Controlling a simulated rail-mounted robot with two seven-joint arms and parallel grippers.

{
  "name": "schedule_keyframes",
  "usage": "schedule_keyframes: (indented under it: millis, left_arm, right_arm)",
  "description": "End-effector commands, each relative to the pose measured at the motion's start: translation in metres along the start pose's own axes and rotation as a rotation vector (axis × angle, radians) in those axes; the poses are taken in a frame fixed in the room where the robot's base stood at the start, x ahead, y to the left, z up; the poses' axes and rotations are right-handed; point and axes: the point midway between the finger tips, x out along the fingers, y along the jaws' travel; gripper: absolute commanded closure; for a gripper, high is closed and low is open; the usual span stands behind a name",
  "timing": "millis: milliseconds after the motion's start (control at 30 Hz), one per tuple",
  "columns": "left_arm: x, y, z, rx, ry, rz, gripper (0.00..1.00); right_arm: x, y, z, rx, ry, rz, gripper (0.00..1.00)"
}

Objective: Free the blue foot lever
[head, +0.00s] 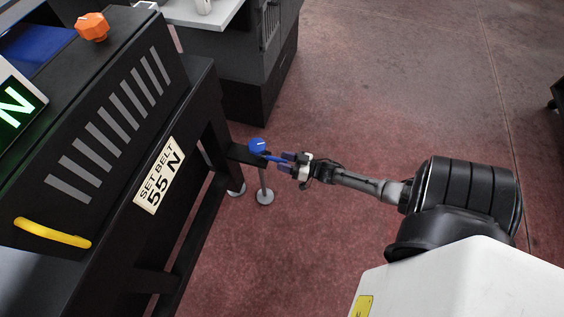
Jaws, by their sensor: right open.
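The blue foot lever (258,146) shows in the head view as a round blue knob with a blue bar running right from it. It sits at the end of a dark bracket at the machine's lower right side. My right gripper (285,163) is open, with its fingers pointing left at the blue bar, very close to it. Whether the fingers touch the bar or lie around it I cannot tell. My left gripper is not in view.
The black machine (200,110) fills the left side, with an orange knob (92,27), a yellow handle (52,233) and a sign reading "SET BELT 55 N" (160,175). A grey post foot (265,196) stands below the lever. A dark cabinet (255,80) stands behind.

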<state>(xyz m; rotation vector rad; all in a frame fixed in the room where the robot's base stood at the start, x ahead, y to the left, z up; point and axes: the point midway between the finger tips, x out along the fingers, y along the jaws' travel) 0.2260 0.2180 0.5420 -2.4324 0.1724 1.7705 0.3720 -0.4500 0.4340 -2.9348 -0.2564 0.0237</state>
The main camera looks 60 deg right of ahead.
Motion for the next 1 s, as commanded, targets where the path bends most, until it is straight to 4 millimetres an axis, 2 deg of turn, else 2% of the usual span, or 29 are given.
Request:
schedule_keyframes:
  millis: [200, 500, 1000]
  left_arm:
    - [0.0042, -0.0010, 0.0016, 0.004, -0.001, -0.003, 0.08]
    - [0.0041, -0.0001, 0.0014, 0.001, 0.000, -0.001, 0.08]
    - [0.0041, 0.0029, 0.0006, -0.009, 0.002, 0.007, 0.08]
  right_arm:
    - [0.0104, 0.0001, 0.0003, 0.000, -0.001, 0.000, 0.55]
    - [0.0116, -0.0001, -0.0002, 0.000, -0.001, 0.000, 0.55]
    - [0.0113, -0.0001, 0.0000, 0.000, -0.001, 0.000, 1.00]
